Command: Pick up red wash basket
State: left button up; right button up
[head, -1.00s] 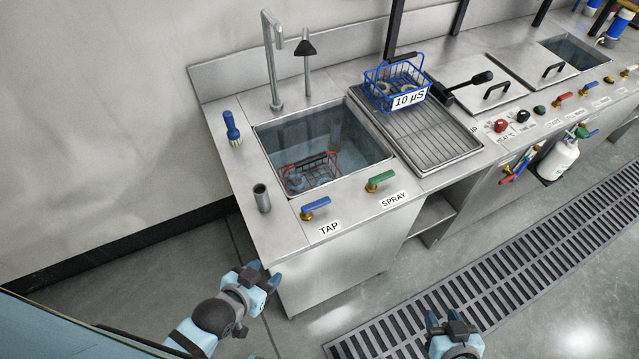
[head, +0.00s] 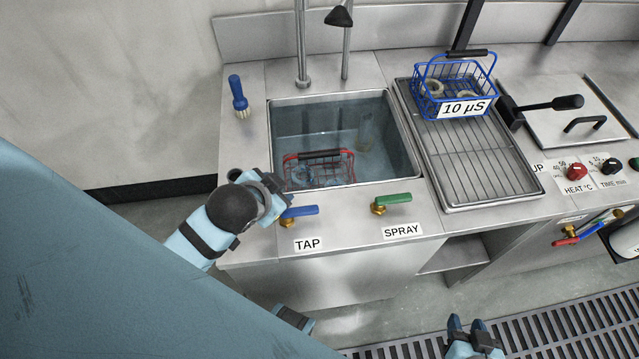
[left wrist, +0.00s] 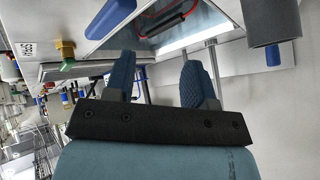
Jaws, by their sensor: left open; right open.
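The red wash basket (head: 318,168) sits in the sink basin (head: 400,145), near its front left corner, with a dark handle across its top and pale pieces inside. My left gripper (head: 276,190) is open and empty above the counter's front left edge, beside the blue tap lever and apart from the basket. Its two blue fingers (left wrist: 158,82) stand apart in the left wrist view. My right gripper (head: 468,326) is open and empty, low in front of the counter, over the floor grate.
The blue TAP lever (head: 300,211) and green SPRAY lever (head: 394,199) stand on the front ledge. A blue brush (head: 238,96) is left of the sink. A blue basket (head: 455,80) stands on the drain rack (head: 470,160). A grey cup (left wrist: 270,20) is close to my left gripper.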

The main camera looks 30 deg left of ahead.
pick_arm(q)
jog(key=w+d+r+m+t+h, duration=0.35)
jog(key=w+r+m+t, duration=0.65)
jog(key=w, duration=0.4)
jog(key=w+d+r+m+h, duration=0.2)
jog(key=d+r+m+h, duration=0.25)
jog(key=m+h, duration=0.4)
jog(key=m+g+y, duration=0.6)
jog(key=m+g, duration=1.2)
jog(key=m, duration=0.5)
send_near(319, 152)
jog(key=shift+m, duration=0.25)
jog(key=x, duration=1)
jog(key=shift+f, duration=0.45)
jog(key=shift+s, duration=0.1)
jog(key=shift+f, duration=0.25)
